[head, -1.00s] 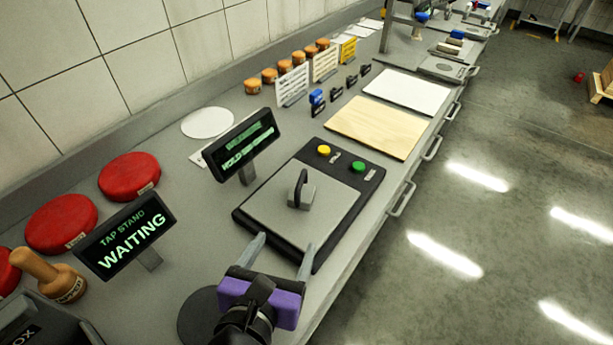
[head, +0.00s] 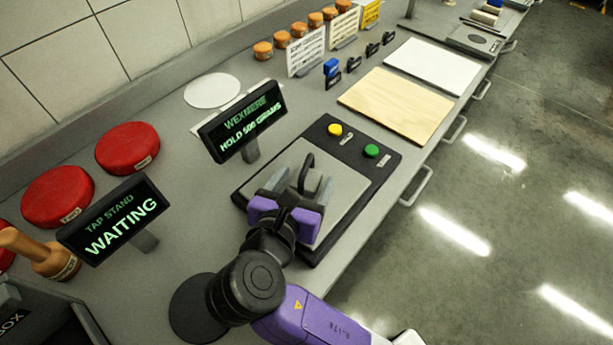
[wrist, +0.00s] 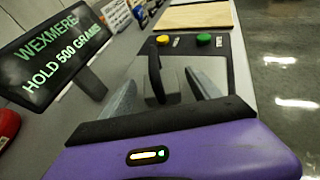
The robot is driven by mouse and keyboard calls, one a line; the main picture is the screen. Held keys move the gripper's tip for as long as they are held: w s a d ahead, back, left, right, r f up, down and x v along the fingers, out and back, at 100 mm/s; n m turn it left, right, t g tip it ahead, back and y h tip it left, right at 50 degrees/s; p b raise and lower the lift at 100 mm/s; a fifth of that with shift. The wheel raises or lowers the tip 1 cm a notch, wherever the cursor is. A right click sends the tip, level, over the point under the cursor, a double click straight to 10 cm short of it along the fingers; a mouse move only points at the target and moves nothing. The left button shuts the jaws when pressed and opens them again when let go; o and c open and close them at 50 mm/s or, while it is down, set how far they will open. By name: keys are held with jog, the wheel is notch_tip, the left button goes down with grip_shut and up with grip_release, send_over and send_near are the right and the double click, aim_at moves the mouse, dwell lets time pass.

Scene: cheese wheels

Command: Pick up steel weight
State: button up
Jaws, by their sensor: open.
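The steel weight (head: 314,183) is a grey block with a dark upright loop handle. It stands on the pale plate of a black-edged scale (head: 345,205). My purple gripper (head: 292,182) is open, with its grey fingers reaching toward the weight from the near side. In the wrist view the dark handle (wrist: 154,76) stands between the two fingers of my gripper (wrist: 160,88), with gaps at both sides. The scale's display (head: 243,121) reads "WEXMERE" and "HOLD 500 GRAMS".
A second display (head: 114,221) reads "TAP STAND WAITING". Yellow (head: 335,130) and green (head: 371,151) buttons sit beyond the scale plate. A wooden board (head: 397,106) lies farther along the counter.

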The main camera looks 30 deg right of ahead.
jog(key=shift+w+d+f, duration=0.3)
jog(key=shift+w+d, duration=0.15)
jog(key=shift+d, duration=0.05)
grip_shut()
jog(key=shift+r, duration=0.15)
